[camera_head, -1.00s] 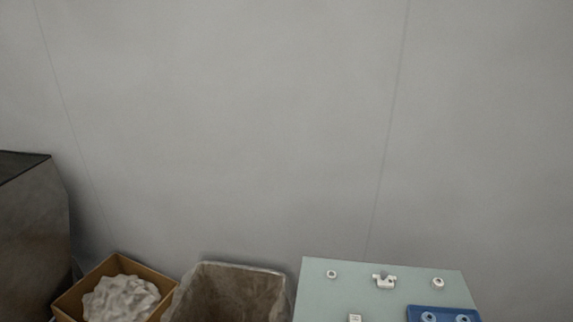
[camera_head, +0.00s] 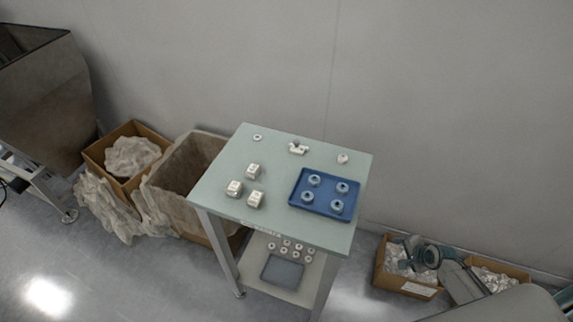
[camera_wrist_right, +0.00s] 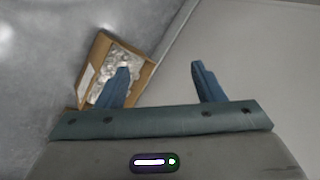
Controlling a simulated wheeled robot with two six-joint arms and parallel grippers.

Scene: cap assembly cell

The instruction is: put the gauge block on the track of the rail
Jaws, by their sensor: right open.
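On the pale green table (camera_head: 222,193) stand several small pale parts, too small to name surely. Three white blocks (camera_head: 254,171) stand at its left and front. A small white piece with a raised top (camera_head: 298,149) stands near the back edge. I cannot tell which part is the gauge block or the rail. My right gripper (camera_head: 417,251) is low at the right, away from the table, over a cardboard box. In the right wrist view it (camera_wrist_right: 158,78) is open with nothing between its fingers. My left gripper is not in view.
A blue tray (camera_head: 324,209) with several round parts lies at the table's right. A lower shelf (camera_head: 259,284) carries rings and a dark tray. Cardboard boxes stand at left and right; a large bin (camera_head: 172,181) is left of the table. The wall is behind.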

